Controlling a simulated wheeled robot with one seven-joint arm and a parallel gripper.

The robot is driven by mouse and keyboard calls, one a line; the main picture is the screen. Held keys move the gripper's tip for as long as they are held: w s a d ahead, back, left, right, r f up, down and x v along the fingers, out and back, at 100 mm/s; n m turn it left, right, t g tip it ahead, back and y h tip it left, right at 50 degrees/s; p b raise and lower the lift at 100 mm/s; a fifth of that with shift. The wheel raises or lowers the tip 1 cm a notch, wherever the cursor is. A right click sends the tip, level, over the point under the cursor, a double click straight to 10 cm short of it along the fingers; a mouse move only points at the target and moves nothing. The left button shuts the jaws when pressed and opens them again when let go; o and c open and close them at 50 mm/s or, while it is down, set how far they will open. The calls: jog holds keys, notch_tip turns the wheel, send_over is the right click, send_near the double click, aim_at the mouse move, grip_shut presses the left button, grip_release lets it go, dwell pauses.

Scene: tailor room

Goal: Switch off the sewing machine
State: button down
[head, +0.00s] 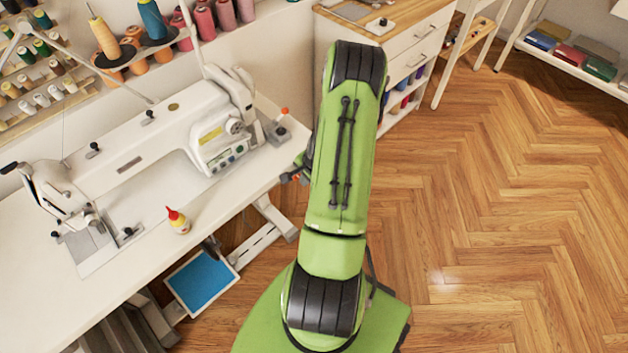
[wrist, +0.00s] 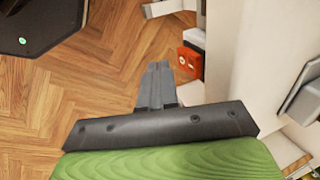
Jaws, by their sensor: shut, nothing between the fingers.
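The white sewing machine (head: 135,140) stands on a white table (head: 215,210) at the left of the head view. Its small control panel (head: 225,158) with buttons faces the front right. In the wrist view, a red box (wrist: 190,62) with a small light-coloured mark sits beside the pale table side, among black and white parts; I cannot tell for sure that it is the power switch. My gripper (wrist: 158,66) is shut and empty, to the left of the red box and apart from it. In the head view my green arm hides most of the gripper.
A red-capped bottle (head: 178,221) stands on the table's front edge. A blue-topped pedal (head: 201,281) and white table legs are below. A white drawer cabinet (head: 420,40) stands behind my arm. The wooden floor (head: 500,200) at right is clear.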

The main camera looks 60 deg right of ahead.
jog(key=shift+w+d+f, duration=0.1)
jog(key=shift+w+d, duration=0.05)
jog(key=shift+w, duration=0.65)
jog(key=shift+w+r+t, duration=0.25)
jog(key=shift+r+t, duration=0.25)
jog(key=shift+r, duration=0.25)
jog(key=shift+s, duration=0.15)
